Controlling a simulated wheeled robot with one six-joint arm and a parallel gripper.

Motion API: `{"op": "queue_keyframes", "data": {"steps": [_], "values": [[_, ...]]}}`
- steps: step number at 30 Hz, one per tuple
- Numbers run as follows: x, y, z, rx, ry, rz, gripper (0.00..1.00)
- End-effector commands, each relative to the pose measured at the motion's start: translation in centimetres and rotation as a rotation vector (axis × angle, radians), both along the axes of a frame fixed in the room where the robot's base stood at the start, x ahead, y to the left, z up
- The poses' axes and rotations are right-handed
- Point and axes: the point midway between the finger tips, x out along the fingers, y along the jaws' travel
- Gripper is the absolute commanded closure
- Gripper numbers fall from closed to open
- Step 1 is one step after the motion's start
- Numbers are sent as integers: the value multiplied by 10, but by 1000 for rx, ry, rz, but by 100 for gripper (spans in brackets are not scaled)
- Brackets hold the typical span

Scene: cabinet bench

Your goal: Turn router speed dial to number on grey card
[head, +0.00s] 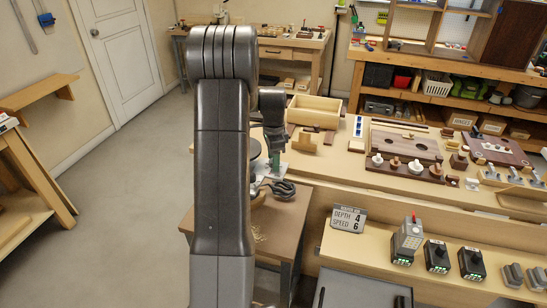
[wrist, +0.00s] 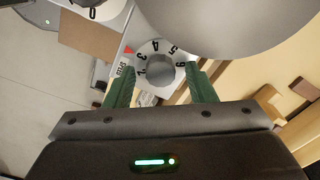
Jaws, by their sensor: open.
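The grey card (head: 348,219) stands on the bench front in the head view and reads DEPTH 4, SPEED 6. In the wrist view the speed dial (wrist: 160,66) is a white numbered ring with a grey centre knob. A red triangle marker (wrist: 128,50) sits at its upper left, closest to the 3 and 4; the 6 is on the right side. My gripper (wrist: 161,77) is open, its green fingers on either side of the dial's lower part. Whether they touch it is unclear. In the head view my gripper (head: 276,146) is at the router, mostly hidden by my arm.
A second white dial (wrist: 98,8) with a 0 is at the wrist view's top left. A large grey rounded body (wrist: 225,20) fills its upper right. In the head view, a dark cable (head: 281,187) lies below my gripper, and a wooden tray (head: 314,112) stands behind.

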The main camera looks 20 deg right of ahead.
Motion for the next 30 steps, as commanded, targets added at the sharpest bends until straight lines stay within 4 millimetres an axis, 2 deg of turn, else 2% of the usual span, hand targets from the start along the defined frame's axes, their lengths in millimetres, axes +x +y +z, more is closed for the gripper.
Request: {"op": "queue_keyframes", "data": {"steps": [1,6,8,20,30], "values": [[0,0,0,0,0,0,52],[0,0,0,0,0,0,85],[0,0,0,0,0,0,94],[0,0,0,0,-1,72,94],[1,0,1,0,-1,335,94]]}}
